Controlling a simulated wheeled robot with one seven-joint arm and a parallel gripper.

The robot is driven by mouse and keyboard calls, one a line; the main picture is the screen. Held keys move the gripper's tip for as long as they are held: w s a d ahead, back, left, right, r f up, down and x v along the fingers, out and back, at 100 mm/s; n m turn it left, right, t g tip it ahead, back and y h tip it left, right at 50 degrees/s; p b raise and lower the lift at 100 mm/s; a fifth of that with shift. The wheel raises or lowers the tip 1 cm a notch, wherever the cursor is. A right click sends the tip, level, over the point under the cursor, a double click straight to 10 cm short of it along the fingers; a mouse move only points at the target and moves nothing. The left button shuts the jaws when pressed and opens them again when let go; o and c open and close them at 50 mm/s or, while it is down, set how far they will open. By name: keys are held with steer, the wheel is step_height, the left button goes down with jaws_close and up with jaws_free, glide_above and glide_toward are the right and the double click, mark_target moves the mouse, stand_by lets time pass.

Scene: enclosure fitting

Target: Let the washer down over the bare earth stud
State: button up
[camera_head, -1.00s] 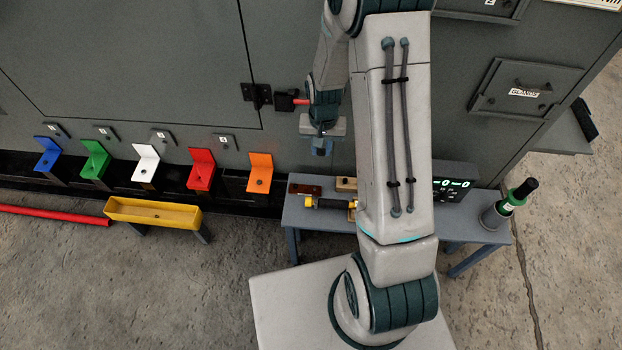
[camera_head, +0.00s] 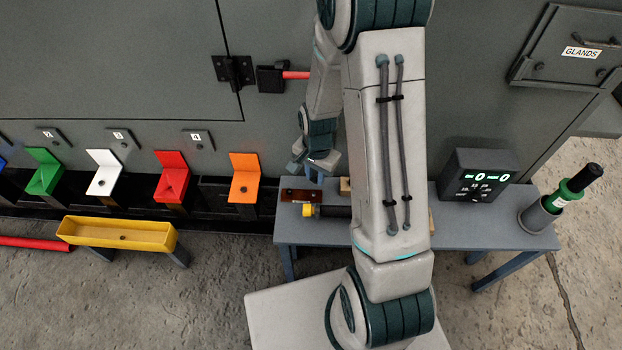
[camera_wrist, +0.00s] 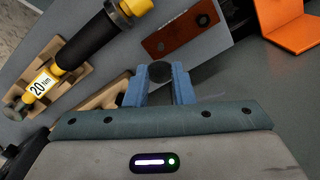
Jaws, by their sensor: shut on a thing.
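My gripper (camera_wrist: 160,77) has two blue fingers shut on a small dark round piece, which I take to be the washer (camera_wrist: 160,72). In the head view my gripper (camera_head: 312,176) is low by the left end of the bench, beside the red-brown block, and the washer cannot be made out there. In the wrist view the red-brown block (camera_wrist: 178,36) lies just beyond the fingertips, with a dark round spot near its far end. I cannot tell whether that spot is the earth stud; no stud shows clearly.
A grey bench (camera_head: 300,232) carries a torque wrench (camera_wrist: 88,45) marked 20 Nm, a display box (camera_head: 480,175) and a green bottle (camera_head: 568,195). Coloured brackets, including an orange one (camera_head: 245,180), line the cabinet foot at left. A yellow trough (camera_head: 120,233) stands before them.

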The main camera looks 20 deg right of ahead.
mark_target(314, 193)
steer(key=shift+w+f, duration=0.1)
steer(key=shift+f, duration=0.4)
steer(key=shift+a, duration=0.25)
steer(key=shift+f+b, duration=2.3)
steer(key=shift+f, duration=0.25)
steer(key=shift+d+f+b, duration=0.1)
steer(key=shift+f+b, duration=0.3)
steer(key=shift+f, duration=0.15)
steer(key=o, duration=0.8)
steer(key=shift+o, duration=0.2)
